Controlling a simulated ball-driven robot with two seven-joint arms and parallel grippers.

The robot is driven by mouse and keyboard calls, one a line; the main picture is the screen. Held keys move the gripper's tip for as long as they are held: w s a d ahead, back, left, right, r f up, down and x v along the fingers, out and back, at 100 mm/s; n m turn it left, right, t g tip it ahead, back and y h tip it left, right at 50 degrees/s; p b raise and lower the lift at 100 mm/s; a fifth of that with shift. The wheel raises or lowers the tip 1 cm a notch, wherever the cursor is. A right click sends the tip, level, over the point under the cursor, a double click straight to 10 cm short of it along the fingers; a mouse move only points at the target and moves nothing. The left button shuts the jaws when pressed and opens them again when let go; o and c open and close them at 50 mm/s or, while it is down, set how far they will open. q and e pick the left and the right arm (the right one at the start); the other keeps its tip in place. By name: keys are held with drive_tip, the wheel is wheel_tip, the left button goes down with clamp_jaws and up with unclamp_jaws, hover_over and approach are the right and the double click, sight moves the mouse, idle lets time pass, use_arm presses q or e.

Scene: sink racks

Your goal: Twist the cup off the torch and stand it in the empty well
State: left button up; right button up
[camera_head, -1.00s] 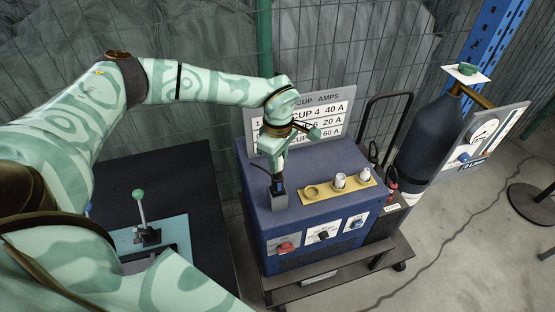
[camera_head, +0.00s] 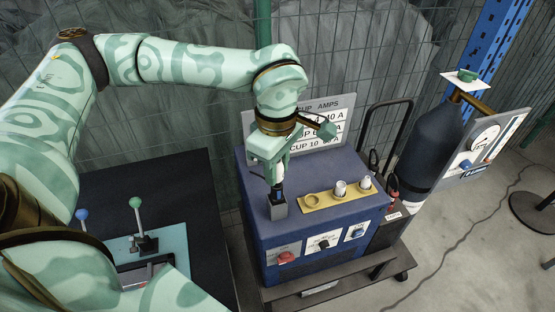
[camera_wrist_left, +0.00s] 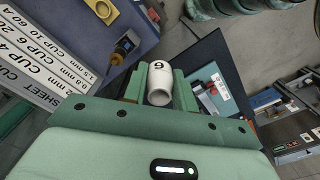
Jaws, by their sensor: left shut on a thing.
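My left gripper (camera_head: 270,172) is shut on a white cup marked 6 (camera_wrist_left: 158,84), which shows between the fingers in the left wrist view. The dark torch (camera_head: 277,190) stands upright in a grey holder on the blue machine, just below the gripper. In the left wrist view the torch (camera_wrist_left: 124,46) shows an orange tip, apart from the cup. The yellow rack (camera_head: 328,199) has an empty well (camera_head: 311,199) at its left. White cups (camera_head: 340,188) stand in its other two wells. My right gripper is not in view.
The blue machine (camera_head: 262,232) carries the torch holder and rack. A cup-amps sign (camera_head: 325,132) stands behind them. A dark gas cylinder (camera_head: 432,145) is at the right. A dark table with a lever fixture (camera_head: 146,243) is at the left.

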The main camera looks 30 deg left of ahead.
use_arm(q)
wheel_tip(320, 180, up, 8)
drive_tip(key=s+d+p, duration=0.1)
drive_tip(key=s+p, duration=0.2)
drive_tip(key=p, duration=0.1)
drive_tip(key=shift+d, duration=0.4)
idle(0.7)
idle(0.4)
wheel_tip(320, 180, down, 20)
drive_tip(key=w+m+b, duration=0.1)
drive_tip(key=m+b, duration=1.3)
drive_tip(key=m, duration=0.3)
drive_tip(key=shift+d+f+m, duration=0.2)
drive_tip(key=shift+d+m, duration=0.05)
drive_tip(key=shift+m, duration=0.15)
